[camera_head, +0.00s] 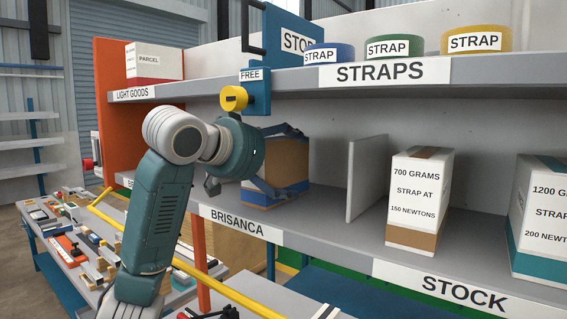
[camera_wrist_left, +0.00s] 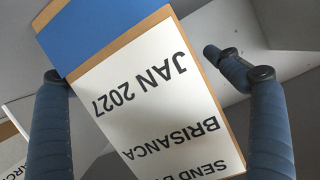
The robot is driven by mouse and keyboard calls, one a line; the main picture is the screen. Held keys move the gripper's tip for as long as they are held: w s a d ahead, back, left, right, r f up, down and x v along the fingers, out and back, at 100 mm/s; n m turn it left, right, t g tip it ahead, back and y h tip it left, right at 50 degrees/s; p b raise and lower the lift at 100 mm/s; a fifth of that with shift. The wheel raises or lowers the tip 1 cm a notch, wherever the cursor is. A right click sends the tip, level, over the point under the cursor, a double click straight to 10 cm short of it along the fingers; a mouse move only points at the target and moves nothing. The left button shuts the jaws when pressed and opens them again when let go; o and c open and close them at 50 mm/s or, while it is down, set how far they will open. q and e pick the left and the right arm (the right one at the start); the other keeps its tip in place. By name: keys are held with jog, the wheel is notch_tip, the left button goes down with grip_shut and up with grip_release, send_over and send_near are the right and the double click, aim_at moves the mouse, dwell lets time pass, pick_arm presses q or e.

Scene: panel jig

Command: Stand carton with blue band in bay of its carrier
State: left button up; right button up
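The carton with the blue band (camera_head: 290,157) is in the BRISANCA bay of the middle shelf, blue band low, and looks upright; whether its base rests flat is partly hidden. In the left wrist view, the carton (camera_wrist_left: 150,100) shows a white label reading JAN 2027 and BRISANCA, upside down. My left gripper (camera_head: 280,165) reaches in from the left with its fingers spread around the carton. In the wrist view, the right-hand finger stands apart from the carton, and the left-hand finger overlaps its edge. The BRISANCA label (camera_head: 238,223) is on the shelf edge. My right gripper is not seen.
A pale divider (camera_head: 366,178) stands right of the carton. Beyond it, the STOCK bay holds a brown-banded carton (camera_head: 418,200) and a teal-banded one (camera_head: 540,217). The STRAPS shelf (camera_head: 400,76) is above. A cluttered bench (camera_head: 62,272) stands lower left.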

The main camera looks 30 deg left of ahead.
aim_at(266, 164)
pick_arm(q)
jog(key=shift+w, duration=0.15)
jog(key=shift+s+r, duration=0.25)
jog(key=shift+s, duration=0.2)
jog(key=s+b, duration=0.2)
jog(key=s, duration=0.1)
jog(key=s+b, duration=0.1)
jog(key=s, duration=0.1)
jog(key=shift+a+r, duration=0.15)
jog(key=shift+a, duration=0.15)
jog(key=s+b, duration=0.3)
jog(key=s, duration=0.6)
jog(key=shift+a+r, duration=0.25)
jog(key=shift+a, duration=0.05)
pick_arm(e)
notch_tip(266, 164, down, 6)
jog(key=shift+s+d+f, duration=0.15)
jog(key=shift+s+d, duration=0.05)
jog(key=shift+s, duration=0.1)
